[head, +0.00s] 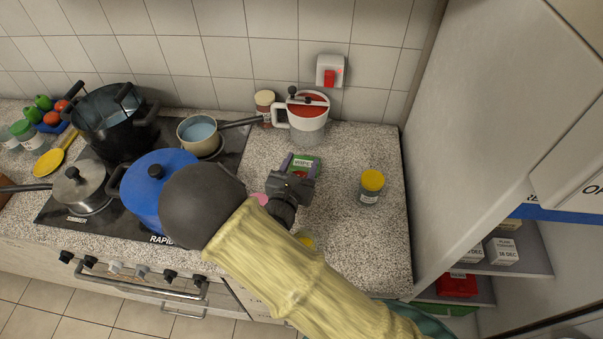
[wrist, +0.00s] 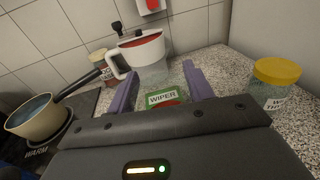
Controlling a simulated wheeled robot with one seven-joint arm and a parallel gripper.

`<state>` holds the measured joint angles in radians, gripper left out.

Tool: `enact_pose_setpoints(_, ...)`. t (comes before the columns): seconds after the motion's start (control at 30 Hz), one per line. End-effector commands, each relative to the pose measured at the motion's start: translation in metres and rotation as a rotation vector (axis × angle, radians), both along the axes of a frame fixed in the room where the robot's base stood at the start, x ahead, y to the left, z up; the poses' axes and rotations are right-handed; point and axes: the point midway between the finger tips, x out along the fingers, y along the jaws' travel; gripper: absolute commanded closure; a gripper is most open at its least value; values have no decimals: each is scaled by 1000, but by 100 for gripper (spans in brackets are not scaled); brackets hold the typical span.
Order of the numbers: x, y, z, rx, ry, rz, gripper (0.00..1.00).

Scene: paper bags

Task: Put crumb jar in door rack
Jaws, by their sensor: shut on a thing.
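My gripper (head: 299,166) is over the counter right of the stove, its purple fingers shut on a green and red thing (head: 304,163) labelled WIPER. That thing shows between the fingers in the wrist view (wrist: 163,98). A glass jar with a yellow lid (head: 371,187) stands upright on the counter, right of my gripper and apart from it; it also shows in the wrist view (wrist: 275,82). No label reading crumb is legible. I cannot make out a door rack for certain.
A white jug with a red top (head: 306,113) stands behind my gripper. Pots, including a blue pot (head: 150,180), and a saucepan (head: 199,132) stand on the stove. A tall white panel (head: 470,110) borders the counter at right, with shelves (head: 530,262) of labelled boxes beyond it.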

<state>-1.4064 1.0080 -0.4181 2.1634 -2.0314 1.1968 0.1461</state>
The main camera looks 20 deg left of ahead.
Motion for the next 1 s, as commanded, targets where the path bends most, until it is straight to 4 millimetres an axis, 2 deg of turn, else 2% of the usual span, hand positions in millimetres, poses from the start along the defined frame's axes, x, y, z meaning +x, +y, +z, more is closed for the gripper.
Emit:
enact_pose_setpoints(0.3,-3,4,-34,0,-1,10,100)
enact_pose_setpoints(0.47,-5,7,-37,2,-1,16,100)
enact_pose_setpoints(0.73,-1,1,-40,0,-2,4,100)
enact_pose_setpoints(0.77,-1,1,-40,0,0,3,45)
enact_pose_setpoints(0.87,0,0,-40,0,0,1,27)
enact_pose_setpoints(1.0,0,-1,-40,0,0,0,27)
